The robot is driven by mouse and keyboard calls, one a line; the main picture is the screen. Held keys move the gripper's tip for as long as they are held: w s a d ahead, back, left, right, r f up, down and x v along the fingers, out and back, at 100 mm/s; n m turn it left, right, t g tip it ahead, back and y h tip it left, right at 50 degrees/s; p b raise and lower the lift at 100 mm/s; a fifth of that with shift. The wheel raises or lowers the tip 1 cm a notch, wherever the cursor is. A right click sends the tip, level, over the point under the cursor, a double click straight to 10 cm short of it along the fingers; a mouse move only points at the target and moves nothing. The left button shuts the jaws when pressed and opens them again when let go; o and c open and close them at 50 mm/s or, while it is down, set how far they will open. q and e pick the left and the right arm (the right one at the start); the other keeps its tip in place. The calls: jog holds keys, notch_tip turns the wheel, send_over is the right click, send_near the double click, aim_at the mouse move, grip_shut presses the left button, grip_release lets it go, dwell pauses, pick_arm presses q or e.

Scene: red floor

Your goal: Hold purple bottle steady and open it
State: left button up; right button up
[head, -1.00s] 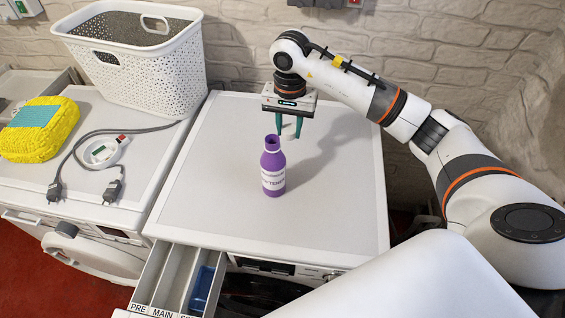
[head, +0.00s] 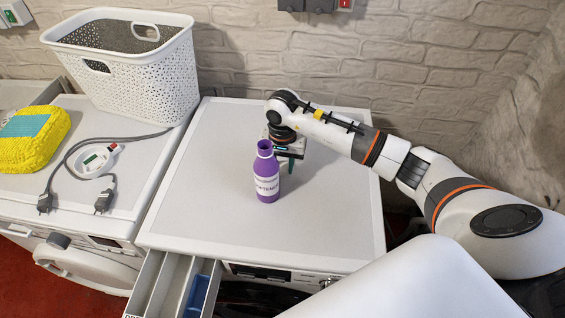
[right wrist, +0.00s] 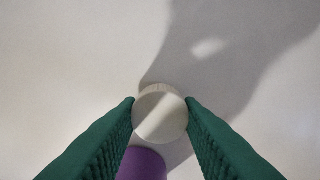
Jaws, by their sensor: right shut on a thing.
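The purple bottle (head: 266,174) stands upright on the light top of the washing machine (head: 205,200), with a white label and an open, dark mouth that has no cap on it. My right gripper (head: 289,166) is low over the surface just behind the bottle, partly hidden by it. In the right wrist view its green fingers are shut on a round white cap (right wrist: 161,115). Part of the purple bottle (right wrist: 142,164) shows below the cap. I cannot tell whether the cap touches the surface. My left gripper is not in view.
An open detergent drawer (head: 170,285) juts out at the front. On the left machine are a white laundry basket (head: 150,85), a yellow pack (head: 40,145) and a grey cable (head: 70,165) with plugs. The machine top around the bottle is clear.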

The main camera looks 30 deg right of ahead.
jog(key=shift+f, duration=0.4)
jog(key=shift+f, duration=0.1)
jog(key=shift+f, duration=0.1)
jog(key=o, duration=1.1)
jog(key=shift+c, duration=0.2)
